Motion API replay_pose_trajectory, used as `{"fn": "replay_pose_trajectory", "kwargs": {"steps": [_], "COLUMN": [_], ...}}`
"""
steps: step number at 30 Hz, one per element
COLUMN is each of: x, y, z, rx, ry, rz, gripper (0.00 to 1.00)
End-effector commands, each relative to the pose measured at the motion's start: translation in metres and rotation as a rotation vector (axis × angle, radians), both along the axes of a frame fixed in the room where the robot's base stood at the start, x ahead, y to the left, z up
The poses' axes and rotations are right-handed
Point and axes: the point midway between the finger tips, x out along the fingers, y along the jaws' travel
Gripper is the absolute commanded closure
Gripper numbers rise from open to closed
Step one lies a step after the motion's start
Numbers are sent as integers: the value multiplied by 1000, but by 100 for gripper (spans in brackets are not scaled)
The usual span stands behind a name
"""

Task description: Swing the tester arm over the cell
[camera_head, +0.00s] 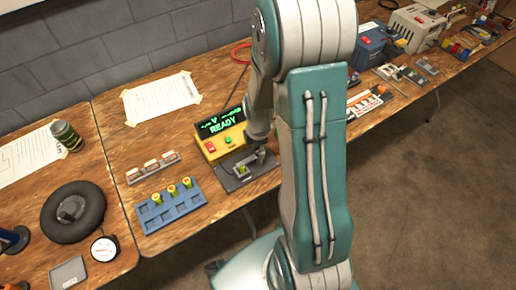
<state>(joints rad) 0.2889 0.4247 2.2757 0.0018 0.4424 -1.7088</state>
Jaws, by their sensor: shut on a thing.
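The tester (214,148) is a yellow box on the wooden bench with a red button, a green button and a green display (222,122) reading READY. A dark base plate (234,184) lies in front of it, with a small greenish cell (242,170) in its holder. My gripper (258,154) points down over the right side of this plate, shut on the tester arm, which is small and mostly hidden by the fingers. The exact swing of the tester arm relative to the cell is hard to tell.
A blue rack (160,219) with several cells in its back row stands left of the tester, with a small labelled strip (152,167) behind it. A black ring (73,211), a round gauge (104,249) and a can (67,136) are at left. A blue box (376,45) stands at right.

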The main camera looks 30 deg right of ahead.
Motion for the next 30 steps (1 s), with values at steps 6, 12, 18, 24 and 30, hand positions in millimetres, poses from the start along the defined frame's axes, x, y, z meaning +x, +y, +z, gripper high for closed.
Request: {"fn": "replay_pose_trajectory", "kwargs": {"steps": [6,12,18,24,30], "x": [-1,-1,0,0,1], "y": [-1,-1,0,0,0], "z": [-1,-1,0,0,8], "rx": [-1,-1,-1,-1,-1], "ry": [2,1,0,-1,-3], "rz": [8,8,7,7,6], "gripper": [100,100,18,18,18]}}
